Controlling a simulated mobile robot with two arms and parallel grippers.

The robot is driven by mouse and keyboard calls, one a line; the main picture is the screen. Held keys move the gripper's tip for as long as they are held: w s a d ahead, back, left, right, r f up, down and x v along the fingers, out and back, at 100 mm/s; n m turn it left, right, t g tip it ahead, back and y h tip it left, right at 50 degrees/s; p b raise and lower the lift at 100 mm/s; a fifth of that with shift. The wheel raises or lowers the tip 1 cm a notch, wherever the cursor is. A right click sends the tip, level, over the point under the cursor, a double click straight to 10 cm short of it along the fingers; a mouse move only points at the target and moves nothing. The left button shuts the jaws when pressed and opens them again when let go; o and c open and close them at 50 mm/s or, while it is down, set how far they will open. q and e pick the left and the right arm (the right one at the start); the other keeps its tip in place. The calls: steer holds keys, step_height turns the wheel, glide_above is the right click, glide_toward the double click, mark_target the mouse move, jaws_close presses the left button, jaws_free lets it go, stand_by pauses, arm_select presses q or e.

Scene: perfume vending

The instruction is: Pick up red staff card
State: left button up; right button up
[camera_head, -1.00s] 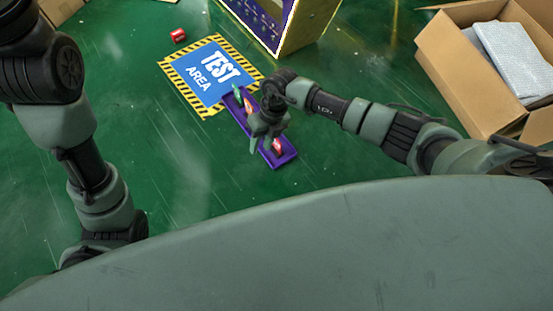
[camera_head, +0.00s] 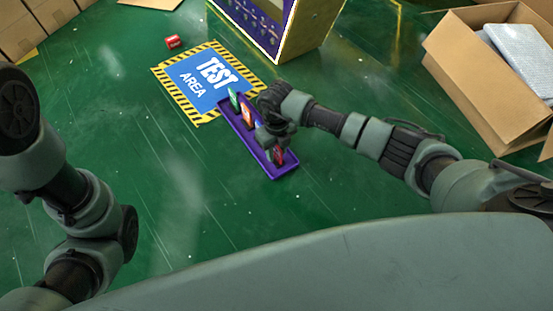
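A purple tray (camera_head: 232,135) lies on the green floor and holds upright cards in a row. The red staff card (camera_head: 281,157) stands at the tray's near right end, partly hidden by my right gripper. A green card (camera_head: 234,100) and an orange-red card (camera_head: 248,115) stand further up the tray, with a blue one partly hidden beside the gripper. My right gripper (camera_head: 274,149) is right at the red card, its fingers pointing down. I cannot tell whether they are closed on it. My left arm shows at the left, but its gripper is out of view.
A blue "TEST AREA" mat (camera_head: 204,82) with a striped border lies beside the tray. A purple and gold machine (camera_head: 300,30) stands at the back. An open cardboard box (camera_head: 480,95) is at the right.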

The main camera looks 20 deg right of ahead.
steer(key=shift+f, duration=0.5)
steer(key=shift+r, duration=0.15)
jaws_close()
steer(key=shift+r, duration=0.1)
